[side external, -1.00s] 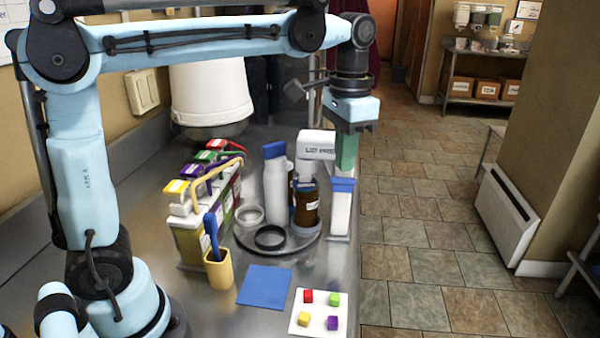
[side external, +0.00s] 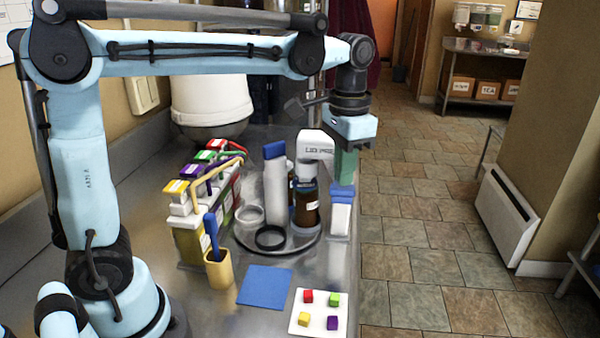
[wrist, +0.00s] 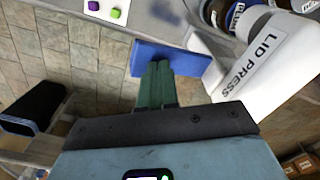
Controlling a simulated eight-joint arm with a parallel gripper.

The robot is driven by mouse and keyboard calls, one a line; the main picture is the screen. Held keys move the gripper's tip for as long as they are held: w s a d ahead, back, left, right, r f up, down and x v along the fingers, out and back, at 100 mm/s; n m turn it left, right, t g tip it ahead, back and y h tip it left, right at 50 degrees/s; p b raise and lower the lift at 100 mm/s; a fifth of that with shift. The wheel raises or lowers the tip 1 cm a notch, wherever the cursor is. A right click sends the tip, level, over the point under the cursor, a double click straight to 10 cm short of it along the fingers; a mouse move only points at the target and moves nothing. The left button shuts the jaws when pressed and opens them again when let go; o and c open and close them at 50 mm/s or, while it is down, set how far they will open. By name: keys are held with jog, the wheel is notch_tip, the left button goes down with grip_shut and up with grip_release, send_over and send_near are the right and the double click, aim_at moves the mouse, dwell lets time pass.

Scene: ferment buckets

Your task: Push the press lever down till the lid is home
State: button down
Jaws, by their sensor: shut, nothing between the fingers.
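The white lid press (side external: 318,146), marked LID PRESS in the wrist view (wrist: 265,65), stands near the counter's right edge. Its blue lever end (side external: 342,192) is on the right side and shows as a flat blue bar in the wrist view (wrist: 190,62). My gripper (side external: 345,181) has its green fingers shut and empty. The fingertips are at the top of the blue lever end and look in contact with it; in the wrist view the fingers (wrist: 160,66) overlap the bar. A lid under the press cannot be made out.
Brown jars (side external: 306,208) stand on a round tray beside the press. A tall white piece with a blue top (side external: 275,190) is left of them. A blue mat (side external: 264,286) and a white tile (side external: 299,318) with coloured cubes lie in front.

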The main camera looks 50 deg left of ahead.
aim_at(343, 188)
jog(key=shift+f, duration=2.7)
jog(key=shift+r, duration=0.1)
dwell(0.4)
notch_tip(343, 188, up, 14)
dwell(2.0)
